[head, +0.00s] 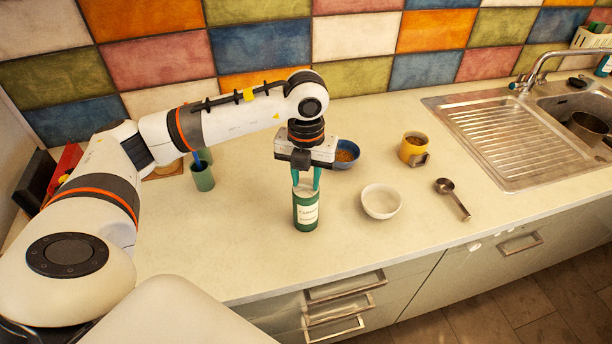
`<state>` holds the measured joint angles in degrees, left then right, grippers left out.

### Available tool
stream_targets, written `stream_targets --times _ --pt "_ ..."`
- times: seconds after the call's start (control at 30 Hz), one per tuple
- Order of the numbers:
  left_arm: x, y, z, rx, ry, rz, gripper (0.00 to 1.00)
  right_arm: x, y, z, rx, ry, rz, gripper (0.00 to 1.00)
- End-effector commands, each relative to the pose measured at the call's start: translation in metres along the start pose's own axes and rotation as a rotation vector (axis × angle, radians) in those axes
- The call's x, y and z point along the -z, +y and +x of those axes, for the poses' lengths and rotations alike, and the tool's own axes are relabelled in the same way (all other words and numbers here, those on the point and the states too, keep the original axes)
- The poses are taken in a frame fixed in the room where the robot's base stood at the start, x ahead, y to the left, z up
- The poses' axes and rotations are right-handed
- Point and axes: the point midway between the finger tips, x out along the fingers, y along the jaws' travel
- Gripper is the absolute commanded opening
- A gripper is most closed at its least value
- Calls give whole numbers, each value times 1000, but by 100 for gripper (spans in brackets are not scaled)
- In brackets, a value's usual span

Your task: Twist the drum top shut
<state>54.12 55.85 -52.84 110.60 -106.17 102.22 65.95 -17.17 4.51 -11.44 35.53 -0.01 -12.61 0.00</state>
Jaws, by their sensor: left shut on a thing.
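A green drum (306,216) with a pale label stands upright on the counter, near its front edge. A light top (305,191) sits at the drum's upper end, partly hidden by the fingers. My left gripper (306,182) points straight down over the drum. Its teal fingers are shut on the drum's top, one on each side. Whether the top sits level or fully down on the drum is too small to tell. My right gripper is not in view.
A white bowl (381,201) and a metal scoop (453,198) lie right of the drum. A blue bowl (346,155) and a yellow mug (413,148) stand behind. A green cup (202,176) stands left, under my arm. The sink drainer (520,140) is at right.

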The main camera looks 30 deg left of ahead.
Motion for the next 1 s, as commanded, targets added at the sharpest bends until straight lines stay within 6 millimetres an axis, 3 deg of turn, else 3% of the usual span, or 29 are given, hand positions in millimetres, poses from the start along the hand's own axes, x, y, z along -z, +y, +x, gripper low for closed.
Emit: stream_targets --times 0.6,1.0 --pt "0 0 2 1 -2 246 11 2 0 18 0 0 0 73" --pt "-1 0 2 1 -3 274 11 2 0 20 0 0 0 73"
